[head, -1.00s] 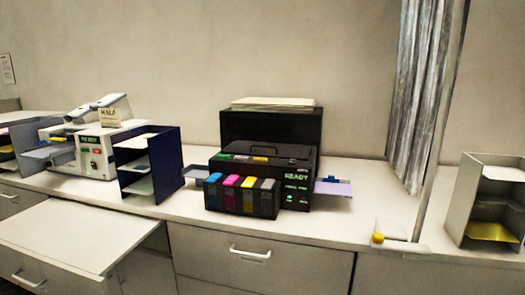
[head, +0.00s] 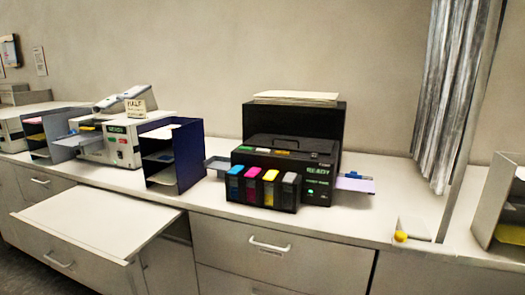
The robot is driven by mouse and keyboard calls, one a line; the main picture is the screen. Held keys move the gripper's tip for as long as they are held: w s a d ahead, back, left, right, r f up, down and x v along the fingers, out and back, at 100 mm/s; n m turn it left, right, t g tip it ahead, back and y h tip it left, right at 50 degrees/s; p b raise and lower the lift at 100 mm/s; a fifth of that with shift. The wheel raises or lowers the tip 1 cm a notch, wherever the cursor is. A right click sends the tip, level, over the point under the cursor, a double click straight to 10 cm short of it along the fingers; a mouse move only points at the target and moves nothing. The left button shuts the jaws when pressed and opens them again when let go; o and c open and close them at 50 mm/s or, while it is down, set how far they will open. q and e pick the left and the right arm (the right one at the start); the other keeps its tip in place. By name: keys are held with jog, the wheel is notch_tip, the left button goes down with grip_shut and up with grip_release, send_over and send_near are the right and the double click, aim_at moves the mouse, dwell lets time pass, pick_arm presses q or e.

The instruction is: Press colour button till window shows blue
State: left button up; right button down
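A black printer (head: 292,150) stands on the counter at the middle, with cyan, magenta, yellow and dark ink tanks (head: 263,188) at its front. Its front panel (head: 318,180) shows green text that seems to read READY, smaller green text below it and a small green light. A white machine (head: 122,150) at the left has a small green display (head: 116,129) and a HALF card (head: 136,108). I cannot make out a button marked for colour or a blue window. Neither of my grippers is in view.
A dark blue shelf rack (head: 175,172) stands between the machines. A white pull-out board (head: 95,218) juts out at the lower left. A yellow-knobbed item (head: 402,236) lies near a post and grey curtain (head: 448,95) at the right. The counter (head: 360,222) right of the printer is mostly clear.

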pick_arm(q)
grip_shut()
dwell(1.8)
